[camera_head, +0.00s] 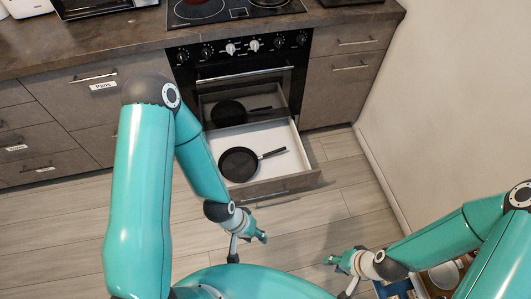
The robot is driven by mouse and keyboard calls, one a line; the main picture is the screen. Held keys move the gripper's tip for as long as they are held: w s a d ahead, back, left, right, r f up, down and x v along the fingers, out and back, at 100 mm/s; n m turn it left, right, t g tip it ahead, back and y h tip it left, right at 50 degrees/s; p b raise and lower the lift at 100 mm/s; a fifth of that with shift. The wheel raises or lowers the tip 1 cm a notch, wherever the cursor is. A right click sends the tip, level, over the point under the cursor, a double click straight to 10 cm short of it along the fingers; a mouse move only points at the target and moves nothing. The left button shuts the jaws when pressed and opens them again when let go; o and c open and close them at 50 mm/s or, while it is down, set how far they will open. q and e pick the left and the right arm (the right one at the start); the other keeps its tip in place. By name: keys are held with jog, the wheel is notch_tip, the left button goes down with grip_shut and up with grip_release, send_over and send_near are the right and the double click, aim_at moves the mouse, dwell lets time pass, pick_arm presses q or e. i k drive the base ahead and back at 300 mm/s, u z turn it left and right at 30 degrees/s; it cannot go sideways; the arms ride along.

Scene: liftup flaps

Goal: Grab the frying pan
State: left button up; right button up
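A black frying pan (238,164) lies in an open white-lined drawer (293,167) below the oven. Its handle points right and slightly towards the back of the drawer. My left gripper (248,248) is in front of the drawer, apart from the pan and nearer to me. Its fingers look spread with nothing between them. My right gripper (337,278) is further right and nearer to me, away from the drawer. Its fingers also look spread and empty.
The oven (245,72) above the drawer has a dark glass door that mirrors the pan. A dark countertop (110,42) with a cooktop (230,10) runs along the back. A wall (450,100) stands at right. Boxes with items (440,280) sit at lower right. Floor (330,205) before the drawer is clear.

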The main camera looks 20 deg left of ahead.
aim_at(238, 164)
jog(key=u, duration=0.2)
jog(key=i, duration=1.2)
jog(key=u, duration=0.9)
